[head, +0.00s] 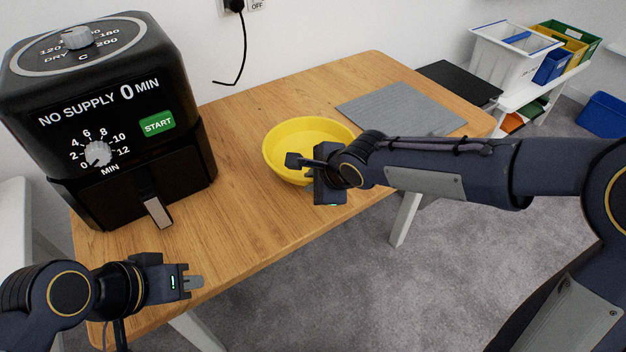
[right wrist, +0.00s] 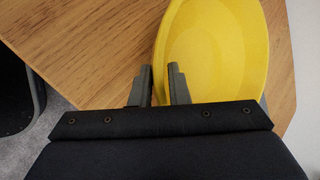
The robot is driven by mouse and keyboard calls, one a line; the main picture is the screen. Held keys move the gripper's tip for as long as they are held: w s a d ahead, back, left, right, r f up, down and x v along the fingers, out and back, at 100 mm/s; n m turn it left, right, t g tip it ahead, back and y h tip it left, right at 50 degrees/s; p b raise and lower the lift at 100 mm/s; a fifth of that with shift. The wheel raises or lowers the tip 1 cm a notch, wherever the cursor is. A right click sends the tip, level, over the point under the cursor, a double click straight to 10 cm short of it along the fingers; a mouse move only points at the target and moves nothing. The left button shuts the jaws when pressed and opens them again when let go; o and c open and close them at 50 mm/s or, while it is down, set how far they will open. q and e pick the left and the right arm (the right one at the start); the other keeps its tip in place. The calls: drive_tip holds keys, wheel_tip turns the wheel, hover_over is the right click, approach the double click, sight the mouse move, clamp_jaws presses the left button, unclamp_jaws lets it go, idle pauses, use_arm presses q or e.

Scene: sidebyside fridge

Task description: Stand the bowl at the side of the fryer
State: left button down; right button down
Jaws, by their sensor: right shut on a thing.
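The yellow bowl (head: 308,138) sits upright at the middle of the wooden table, right of the fryer and apart from it.
A grey ribbed mat (head: 400,108) lies on the table's right end. The wooden table top (head: 235,190) is clear between fryer and bowl. A black cable (head: 242,60) hangs from the wall socket. A white shelf with bins (head: 515,55) stands beyond the table at the right.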

drive_tip(key=shift+r, duration=0.1)
drive_tip(key=c, duration=1.4)
unclamp_jaws()
